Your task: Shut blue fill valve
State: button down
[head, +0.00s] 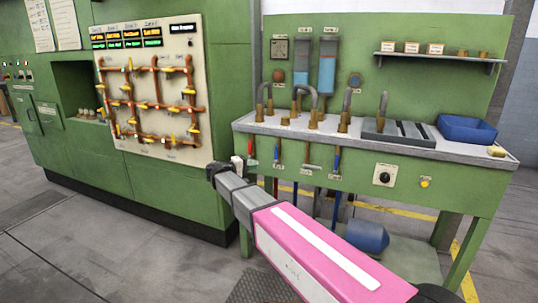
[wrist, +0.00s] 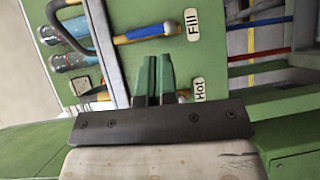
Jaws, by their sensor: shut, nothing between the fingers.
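The blue fill valve handle (wrist: 148,33) shows in the wrist view beside the "Fill" label (wrist: 193,23), with a brass-coloured end at its left. In the head view the small blue handle (head: 277,152) hangs down on the bench front, second from the left. My gripper (wrist: 152,75) has its green fingers together and empty, apart from the fill handle and below it in the wrist view. The fingers point at the bench front near the "Hot" label (wrist: 199,88) and partly hide the hot valve. In the head view my gripper (head: 236,160) is at the bench's left end.
The bench (head: 440,188) carries several hooked pipes and a blue bin (head: 467,129). Other handles hang close by, including a red one (head: 251,148) at the left and a blue one (head: 337,160) at the right. A pipe panel (head: 155,100) stands left. Floor in front is clear.

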aim_at(276, 153)
jog(key=shift+t+h, duration=0.3)
jog(key=shift+t, duration=0.1)
jog(key=a+r, duration=0.1)
jog(key=a, duration=0.1)
jog(key=a+r, duration=0.1)
jog(key=shift+w+a+r, duration=0.15)
jog(key=shift+a, duration=0.25)
jog(key=x, duration=1.4)
